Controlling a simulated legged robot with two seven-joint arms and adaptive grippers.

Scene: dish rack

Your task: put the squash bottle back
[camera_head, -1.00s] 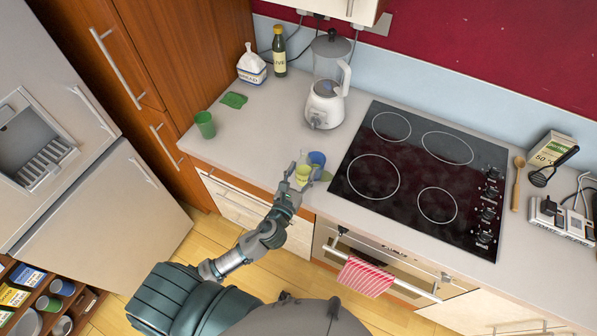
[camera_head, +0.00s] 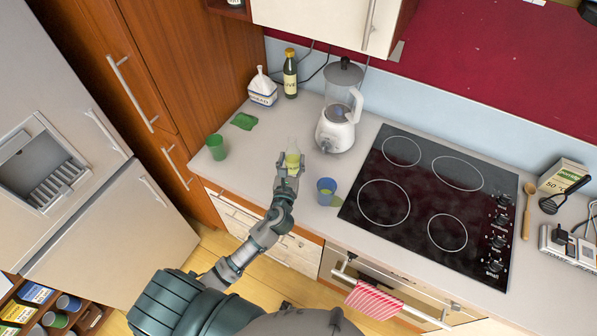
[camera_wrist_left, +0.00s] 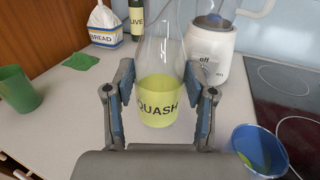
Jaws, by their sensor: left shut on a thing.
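The squash bottle (camera_head: 292,158) is clear glass with yellow-green liquid. In the left wrist view the bottle (camera_wrist_left: 158,99) stands upright between the two fingers, with the lettering "QUASH" showing. My left gripper (camera_head: 288,165) is shut on it above the counter near the front edge; I cannot tell whether its base touches the counter. In the head view a blue cup (camera_head: 326,190) stands to the right of the gripper, and the cup also shows in the left wrist view (camera_wrist_left: 262,148) with some yellow-green inside. My right gripper is not in view.
A green cup (camera_head: 216,147) and green cloth (camera_head: 244,121) lie to the left on the counter. A bread bag (camera_head: 263,92), olive bottle (camera_head: 290,75) and blender (camera_head: 336,125) stand at the back. The black hob (camera_head: 425,190) is to the right. A green patch lies by the blue cup.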

